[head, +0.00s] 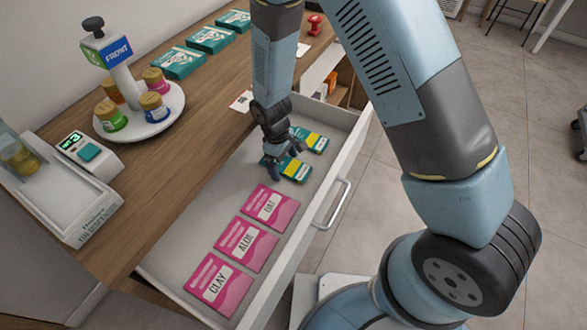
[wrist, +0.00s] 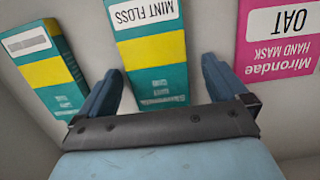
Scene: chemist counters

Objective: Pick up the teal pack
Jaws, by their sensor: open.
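Two teal packs with yellow bands lie in the open drawer. The nearer teal pack (head: 297,171), labelled MINT FLOSS, is in the middle of the wrist view (wrist: 151,47). The other teal pack (head: 317,143) lies beyond it and shows at the left of the wrist view (wrist: 45,62). My gripper (head: 281,160) points down over the nearer pack, its jaws open. In the wrist view my gripper (wrist: 162,68) has one finger on each side of the MINT FLOSS pack, with gaps visible. I cannot tell how high the fingertips are above the drawer floor.
Several pink hand mask packs (head: 245,243) lie in the drawer (head: 178,262); the OAT one (wrist: 278,40) is close to my right finger. The counter (head: 190,128) holds teal boxes (head: 178,62), a carousel of jars (head: 150,122) and a scale (head: 88,155).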

